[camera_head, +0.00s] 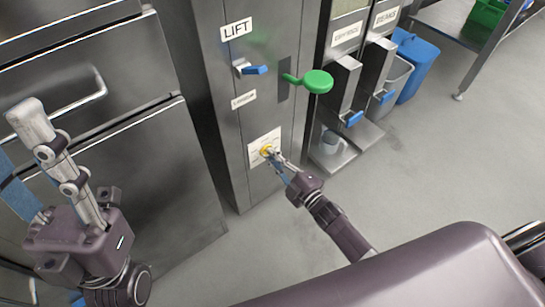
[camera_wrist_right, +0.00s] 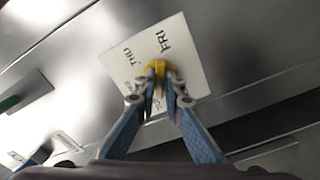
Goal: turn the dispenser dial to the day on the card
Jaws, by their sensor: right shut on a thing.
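The yellow dial (camera_head: 266,151) sits on a white day plate (camera_head: 254,158) low on the steel dispenser front. In the right wrist view the yellow dial (camera_wrist_right: 160,66) is between my fingertips, and the plate (camera_wrist_right: 188,62) reads THU and FRI above it. Other markings are hidden behind my fingers, and I cannot tell which day the dial points to. My right gripper (camera_head: 272,157) is shut on the dial; it also shows in the right wrist view (camera_wrist_right: 160,75). My left gripper (camera_head: 30,125) is raised at the left, away from the dispenser; its jaw opening is unclear. I cannot make out a card naming a day.
Above the plate are a LIFT sign (camera_head: 236,29), a blue-handled lever (camera_head: 252,69), a small label (camera_head: 243,99) and a green paddle (camera_head: 316,82). Labelled dispensers with blue levers and a blue bin (camera_head: 416,66) stand right.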

